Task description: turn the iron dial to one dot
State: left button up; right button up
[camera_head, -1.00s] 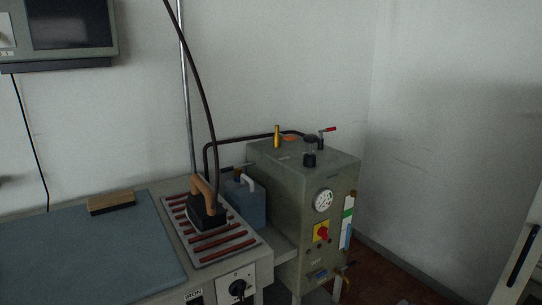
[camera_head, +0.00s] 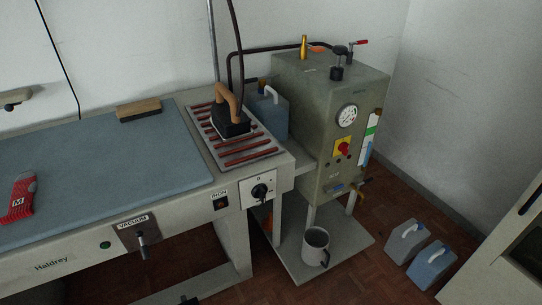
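The iron dial (camera_head: 260,191) is a black knob on a white plate at the right end of the table's front panel. A "0" shows above it; the other marks are too small to read. The iron switch (camera_head: 220,202), labelled IRON, is just left of it. The iron (camera_head: 232,121), with a tan handle, stands on the red-barred rest (camera_head: 246,152) above the dial. Neither of my grippers is in view.
A grey-green boiler (camera_head: 322,119) with a gauge and red knob stands right of the table. A white mug-like pot (camera_head: 315,247) sits on the low shelf below. Two blue-grey canisters (camera_head: 431,264) stand on the floor at right. The floor before the dial looks partly open.

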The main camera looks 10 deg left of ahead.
aim_at(259, 191)
jog(key=u, duration=0.3)
jog(key=i+l+u, duration=0.1)
jog(key=l+u, duration=0.25)
jog(key=i+l+u, duration=0.1)
jog(key=l+u, duration=0.25)
jog(key=i+l+u, duration=0.2)
jog(key=l, duration=0.55)
jog(key=l+u, duration=0.2)
jog(key=l, duration=0.5)
